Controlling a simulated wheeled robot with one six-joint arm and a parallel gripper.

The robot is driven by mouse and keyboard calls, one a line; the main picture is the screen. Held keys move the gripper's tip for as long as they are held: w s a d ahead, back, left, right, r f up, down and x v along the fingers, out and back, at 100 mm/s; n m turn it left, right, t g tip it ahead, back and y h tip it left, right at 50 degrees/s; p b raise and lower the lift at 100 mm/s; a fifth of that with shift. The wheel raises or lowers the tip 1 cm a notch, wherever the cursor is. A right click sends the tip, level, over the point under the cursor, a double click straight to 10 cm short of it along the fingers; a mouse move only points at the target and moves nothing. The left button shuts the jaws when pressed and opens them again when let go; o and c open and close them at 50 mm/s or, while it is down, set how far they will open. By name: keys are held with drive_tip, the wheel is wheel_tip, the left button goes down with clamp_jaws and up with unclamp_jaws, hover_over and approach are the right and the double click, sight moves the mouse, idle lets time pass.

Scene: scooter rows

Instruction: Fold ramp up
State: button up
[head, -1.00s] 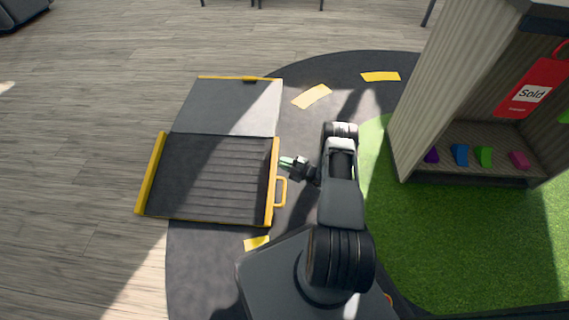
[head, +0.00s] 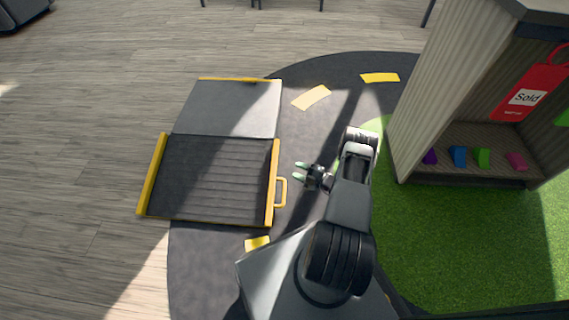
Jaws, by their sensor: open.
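The ramp (head: 210,180) is a dark grooved panel with yellow side rails, lying on the floor at the left of the dark mat's edge. A plain grey flap (head: 228,107) with a yellow far edge joins it at its far side. A yellow handle (head: 282,192) sticks out from the ramp's right rail. My gripper (head: 299,172) is open and empty, with pale green fingertips pointing left. It is just right of the rail, up and to the right of the handle in the picture, and appears apart from it.
A grey shed-like booth (head: 412,130) with a red "Sold" tag (head: 530,92) and small coloured blocks stands at the right on green turf (head: 440,245). Yellow strips (head: 312,97) mark the dark mat. The wooden floor (head: 80,120) at the left is clear.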

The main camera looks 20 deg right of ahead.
drive_tip(key=p+v, duration=0.1)
drive_tip(key=v, duration=0.5)
drive_tip(key=shift+s+d, duration=0.2)
drive_tip(key=shift+s, duration=0.15)
